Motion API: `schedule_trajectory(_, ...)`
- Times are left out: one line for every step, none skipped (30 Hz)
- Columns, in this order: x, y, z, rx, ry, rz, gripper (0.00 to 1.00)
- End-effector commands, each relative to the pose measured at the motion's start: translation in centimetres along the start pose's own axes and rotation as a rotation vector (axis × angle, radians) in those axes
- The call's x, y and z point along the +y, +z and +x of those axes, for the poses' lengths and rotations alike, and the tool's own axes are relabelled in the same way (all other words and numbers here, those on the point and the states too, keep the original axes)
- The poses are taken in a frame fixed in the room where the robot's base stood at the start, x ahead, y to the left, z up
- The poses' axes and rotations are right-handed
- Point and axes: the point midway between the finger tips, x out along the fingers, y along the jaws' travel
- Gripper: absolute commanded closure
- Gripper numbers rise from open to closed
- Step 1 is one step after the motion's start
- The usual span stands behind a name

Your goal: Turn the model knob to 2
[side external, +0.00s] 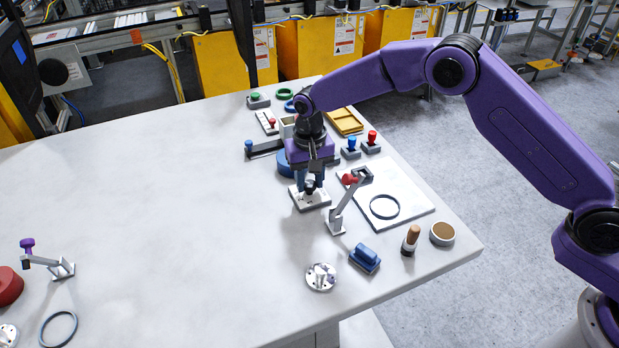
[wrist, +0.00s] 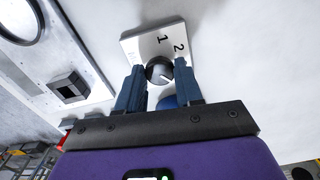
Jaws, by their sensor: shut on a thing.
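The model knob (wrist: 158,73) is a round grey and dark knob with a white pointer line. It sits on a white plate (wrist: 139,45) marked with a black 1 and a black 2. In the wrist view the line slants to the lower right; I cannot tell exactly which mark it matches. My gripper (wrist: 160,77) has its two blue fingers around the knob, one on each side, shut on it. In the side view my gripper (side external: 310,182) points down over the white plate (side external: 311,202), and the fingers partly hide the knob.
A lever with a red knob (side external: 349,179) stands close right of the plate. A white board with a dark ring (side external: 384,207) lies further right. Blue and red buttons (side external: 371,138) and a yellow tray (side external: 345,121) are behind. The table to the left is largely clear.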

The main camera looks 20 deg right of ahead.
Motion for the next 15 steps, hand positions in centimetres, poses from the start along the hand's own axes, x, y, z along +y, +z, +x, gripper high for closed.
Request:
schedule_trajectory(-0.01,-0.01,-0.08,0.000,-0.001,-0.042,0.95)
schedule_trajectory(-0.01,-0.01,-0.08,0.000,-0.001,-0.071,0.95)
schedule_trajectory(-0.01,-0.01,-0.08,0.000,-0.001,-0.109,0.95)
schedule_trajectory(-0.01,-0.01,-0.08,0.000,-0.001,-0.138,0.95)
schedule_trajectory(0.00,-0.01,-0.08,0.000,-0.001,-0.166,0.95)
schedule_trajectory(0.00,-0.01,-0.09,0.000,-0.001,-0.204,0.95)
schedule_trajectory(0.00,-0.02,-0.09,0.000,-0.001,-0.233,0.95)
schedule_trajectory(0.00,-0.02,-0.09,0.000,-0.001,-0.261,0.95)
schedule_trajectory(0.00,-0.02,-0.09,0.000,-0.001,-0.299,0.95)
schedule_trajectory(-0.01,-0.02,-0.09,0.000,-0.001,-0.328,0.95)
schedule_trajectory(-0.01,-0.02,-0.10,0.000,-0.001,-0.356,0.95)
schedule_trajectory(-0.01,-0.02,-0.10,0.000,-0.001,-0.394,0.95)
schedule_trajectory(-0.01,-0.02,-0.10,0.000,-0.001,-0.423,0.95)
schedule_trajectory(-0.01,-0.02,-0.10,0.000,-0.001,-0.451,0.95)
schedule_trajectory(-0.02,-0.02,-0.10,0.000,-0.001,-0.490,0.95)
